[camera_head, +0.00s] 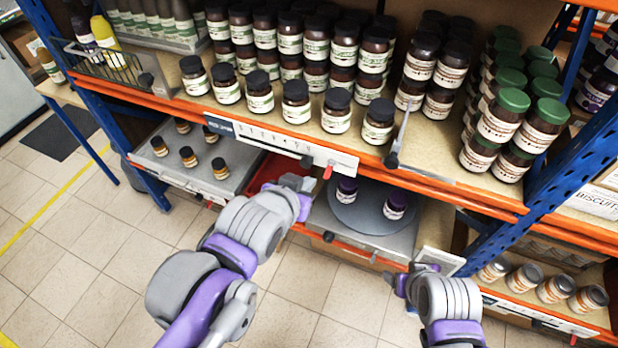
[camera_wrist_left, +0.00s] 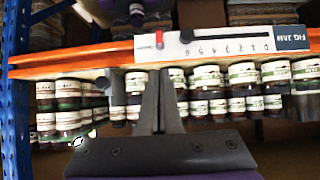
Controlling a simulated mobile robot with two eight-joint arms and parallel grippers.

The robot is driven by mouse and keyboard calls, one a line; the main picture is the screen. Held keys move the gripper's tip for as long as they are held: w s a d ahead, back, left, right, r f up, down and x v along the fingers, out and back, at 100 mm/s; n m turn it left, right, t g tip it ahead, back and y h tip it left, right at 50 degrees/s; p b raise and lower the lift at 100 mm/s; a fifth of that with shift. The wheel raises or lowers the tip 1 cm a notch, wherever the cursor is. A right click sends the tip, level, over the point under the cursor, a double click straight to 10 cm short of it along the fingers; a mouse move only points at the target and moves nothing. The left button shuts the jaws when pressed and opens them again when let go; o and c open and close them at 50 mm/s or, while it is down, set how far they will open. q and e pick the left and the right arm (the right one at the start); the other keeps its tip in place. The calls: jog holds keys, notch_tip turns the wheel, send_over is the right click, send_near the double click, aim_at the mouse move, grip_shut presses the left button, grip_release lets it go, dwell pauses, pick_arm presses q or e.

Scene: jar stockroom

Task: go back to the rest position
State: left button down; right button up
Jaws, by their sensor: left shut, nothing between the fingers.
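My left gripper (camera_head: 296,184) is at the front of the lower shelf in the head view, near the red tray and left of the round grey turntable. In the left wrist view its two dark fingers (camera_wrist_left: 160,78) are together with nothing between them. They point towards the shelf edge with its sliding scale strip, and that view looks upside down. My right gripper (camera_head: 402,284) shows only in small part at the front of the lower shelf, right of the turntable; its fingers cannot be made out.
The orange shelf edge (camera_head: 455,190) with the white scale strip (camera_head: 290,145) runs just above my left gripper. Jars crowd the upper shelf. Small jars stand on a grey tray (camera_head: 172,168).

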dwell(0.4)
pick_arm(q)
jog(key=s+a+f+n+g+y, duration=0.3)
jog(key=s+a+f+g, duration=0.1)
jog(key=s+a+f, duration=0.8)
notch_tip(320, 180, down, 2)
jog(key=shift+a+f+n+g, duration=0.15)
jog(key=shift+a+n+g, duration=0.15)
jog(key=shift+a, duration=0.55)
